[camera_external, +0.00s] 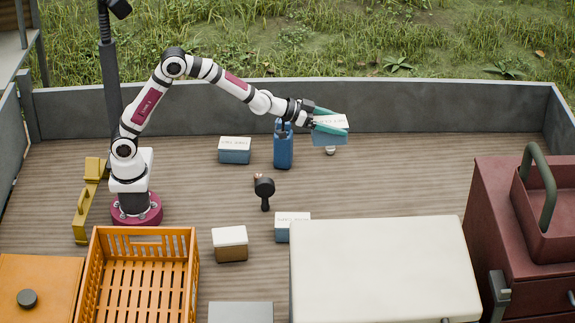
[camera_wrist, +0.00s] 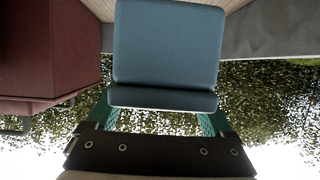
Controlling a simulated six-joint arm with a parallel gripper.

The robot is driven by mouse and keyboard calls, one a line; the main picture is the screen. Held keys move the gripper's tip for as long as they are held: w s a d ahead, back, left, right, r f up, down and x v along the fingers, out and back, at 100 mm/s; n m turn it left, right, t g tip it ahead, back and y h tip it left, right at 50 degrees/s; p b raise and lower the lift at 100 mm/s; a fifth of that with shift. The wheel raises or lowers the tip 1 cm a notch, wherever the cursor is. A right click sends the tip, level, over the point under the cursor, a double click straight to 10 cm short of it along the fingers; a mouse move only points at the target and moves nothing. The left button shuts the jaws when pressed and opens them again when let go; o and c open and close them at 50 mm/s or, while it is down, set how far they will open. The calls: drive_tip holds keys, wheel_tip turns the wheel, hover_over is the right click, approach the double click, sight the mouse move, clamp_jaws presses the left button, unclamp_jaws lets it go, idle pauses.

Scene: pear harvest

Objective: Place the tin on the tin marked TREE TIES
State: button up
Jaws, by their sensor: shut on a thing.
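My gripper (camera_external: 336,122) is shut on a blue tin (camera_external: 331,138) with a white lettered lid, held up in the air toward the back wall. The wrist view shows this held tin (camera_wrist: 167,45) between my teal fingers. A similar blue tin with a white lettered lid (camera_external: 235,155) stands on the deck at the back, left of my gripper. Another blue tin with a white lettered lid (camera_external: 283,232) stands nearer the front, partly hidden by a large white box. The lid lettering is too small to read surely, so I cannot tell which is marked TREE TIES.
A blue jug (camera_external: 284,152) stands between the back tin and my gripper. A black tool (camera_external: 264,192) and a brown tin with a white lid (camera_external: 230,247) are mid-deck. An orange crate (camera_external: 188,275), the white box (camera_external: 385,265) and a maroon cabinet (camera_external: 495,230) fill the front and right.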

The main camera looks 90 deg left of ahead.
drive_tip(key=s+a+r+n+g+y, duration=0.4)
drive_tip(key=s+a+n+y, duration=0.5)
drive_tip(key=a, duration=0.1)
drive_tip(key=s+a+f+n+g+y, duration=0.25)
drive_tip(key=s+n+g, duration=0.2)
drive_tip(key=s, duration=0.45)
drive_tip(key=s+a+f+n+g+y, duration=0.1)
drive_tip(key=s+f+n+g, duration=0.3)
drive_tip(key=s, duration=0.5)
drive_tip(key=g, duration=0.1)
hover_over(235, 140)
wheel_tip(235, 140, down, 10)
drive_tip(key=f, duration=0.1)
wheel_tip(235, 140, down, 4)
drive_tip(key=shift+a+r, duration=0.1)
drive_tip(key=shift+r, duration=0.05)
